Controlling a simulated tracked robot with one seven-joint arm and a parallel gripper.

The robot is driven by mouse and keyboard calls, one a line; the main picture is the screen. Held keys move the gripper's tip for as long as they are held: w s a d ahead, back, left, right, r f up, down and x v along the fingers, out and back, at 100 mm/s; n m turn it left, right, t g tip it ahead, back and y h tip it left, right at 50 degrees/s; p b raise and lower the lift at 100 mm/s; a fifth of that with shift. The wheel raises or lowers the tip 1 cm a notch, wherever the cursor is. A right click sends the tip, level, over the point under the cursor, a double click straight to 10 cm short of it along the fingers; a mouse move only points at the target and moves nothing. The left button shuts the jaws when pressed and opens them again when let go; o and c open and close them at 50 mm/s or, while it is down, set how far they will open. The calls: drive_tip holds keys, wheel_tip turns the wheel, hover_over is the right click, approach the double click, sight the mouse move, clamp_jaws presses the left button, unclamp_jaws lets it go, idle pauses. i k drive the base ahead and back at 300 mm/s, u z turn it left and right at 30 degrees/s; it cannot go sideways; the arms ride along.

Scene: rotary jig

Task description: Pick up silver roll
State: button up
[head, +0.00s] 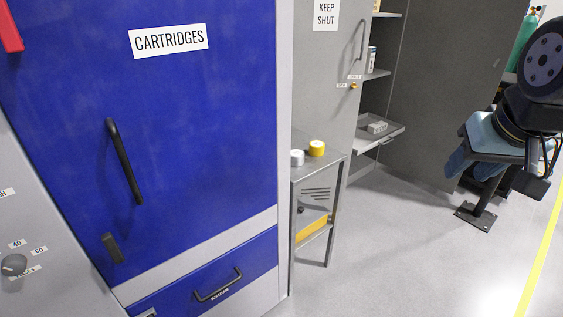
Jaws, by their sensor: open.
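The silver roll (297,158) stands on the top shelf of a small grey metal stand, near its left front edge. A yellow roll (316,148) sits just behind it to the right. Part of my dark arm shows at the right edge, well apart from the stand. I cannot make out my gripper's fingers in this view. Nothing is seen touching the silver roll.
The grey stand (327,171) is beside a blue cabinet (200,120) marked CARTRIDGES. Behind it is an open grey cabinet (325,75) with a pulled-out tray (390,136). A blue-topped pedestal (480,216) stands at right. Floor between is clear.

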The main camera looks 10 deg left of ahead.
sight(297, 156)
drive_tip(key=z, duration=0.2)
drive_tip(key=i, duration=0.9)
drive_tip(key=u, duration=0.1)
